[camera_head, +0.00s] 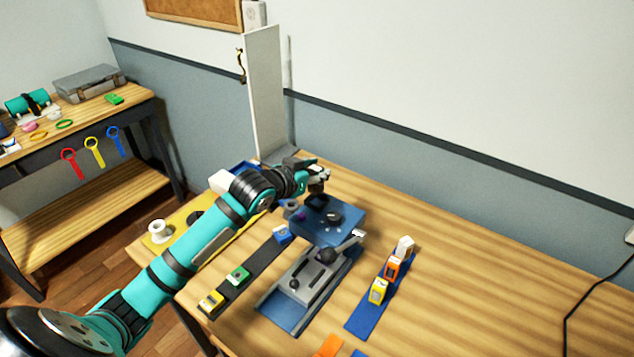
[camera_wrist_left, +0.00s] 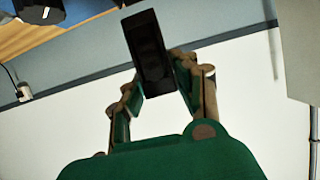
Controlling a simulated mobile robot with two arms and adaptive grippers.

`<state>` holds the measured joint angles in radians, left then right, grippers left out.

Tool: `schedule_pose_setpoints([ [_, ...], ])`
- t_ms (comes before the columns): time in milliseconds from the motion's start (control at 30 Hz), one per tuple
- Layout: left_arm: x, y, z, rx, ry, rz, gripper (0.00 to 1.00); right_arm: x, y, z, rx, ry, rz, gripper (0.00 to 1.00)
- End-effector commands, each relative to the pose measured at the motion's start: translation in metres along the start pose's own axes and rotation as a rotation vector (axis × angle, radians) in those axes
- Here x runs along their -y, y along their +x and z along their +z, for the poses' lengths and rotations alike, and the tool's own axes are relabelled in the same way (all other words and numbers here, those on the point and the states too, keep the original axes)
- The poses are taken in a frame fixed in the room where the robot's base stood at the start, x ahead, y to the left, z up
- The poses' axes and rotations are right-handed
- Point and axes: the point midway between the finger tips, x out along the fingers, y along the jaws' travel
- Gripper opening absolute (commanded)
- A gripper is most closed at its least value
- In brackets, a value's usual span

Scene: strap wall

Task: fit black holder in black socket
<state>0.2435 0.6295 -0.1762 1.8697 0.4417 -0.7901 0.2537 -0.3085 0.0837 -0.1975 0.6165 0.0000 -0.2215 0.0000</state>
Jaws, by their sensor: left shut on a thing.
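My left gripper (camera_head: 318,177) is above the far left part of a raised blue block (camera_head: 345,232) on the table. In the left wrist view, the fingers of my left gripper (camera_wrist_left: 158,85) are shut on a black holder (camera_wrist_left: 148,45), a dark, slightly tilted block that sticks out past the fingertips. In the head view I cannot make out the holder clearly from the gripper. A dark square opening (camera_head: 316,201) in the top of the blue block looks like the black socket. I cannot tell whether the holder touches it. My right gripper is not in view.
A grey lever fixture (camera_head: 308,276) stands in front of the blue block. A dark strip (camera_head: 256,263) with coloured pieces lies left, a blue strip (camera_head: 362,317) with several pieces right. A white upright panel (camera_head: 264,90) stands behind. The table's right side is mostly clear.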

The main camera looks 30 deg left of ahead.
Motion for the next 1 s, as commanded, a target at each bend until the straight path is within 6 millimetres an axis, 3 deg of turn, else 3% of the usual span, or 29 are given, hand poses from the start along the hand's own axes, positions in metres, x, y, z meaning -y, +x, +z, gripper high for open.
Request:
schedule_pose_setpoints([
  [133, -0.001, 0.006, 0.015, 0.002, -0.002, 0.001, 0.00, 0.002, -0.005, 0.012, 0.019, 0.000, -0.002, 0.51],
  [300, -0.001, 0.014, 0.034, -0.001, -0.001, 0.000, 0.00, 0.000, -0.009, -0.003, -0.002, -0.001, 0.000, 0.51],
  [467, -0.001, 0.015, 0.037, -0.002, 0.000, 0.001, 0.00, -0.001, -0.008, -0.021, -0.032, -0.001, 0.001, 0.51],
  [667, -0.001, 0.016, 0.039, -0.001, 0.000, 0.000, 0.00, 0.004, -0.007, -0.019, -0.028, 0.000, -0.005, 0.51],
  [700, -0.001, 0.016, 0.040, -0.001, 0.000, 0.000, 0.30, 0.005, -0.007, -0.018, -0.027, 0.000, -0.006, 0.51],
  [867, -0.001, 0.016, 0.040, 0.000, 0.000, 0.000, 0.51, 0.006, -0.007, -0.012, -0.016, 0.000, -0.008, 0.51],
  [1000, -0.001, 0.016, 0.040, 0.000, 0.000, 0.000, 0.51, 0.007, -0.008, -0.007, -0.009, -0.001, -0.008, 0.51],
])
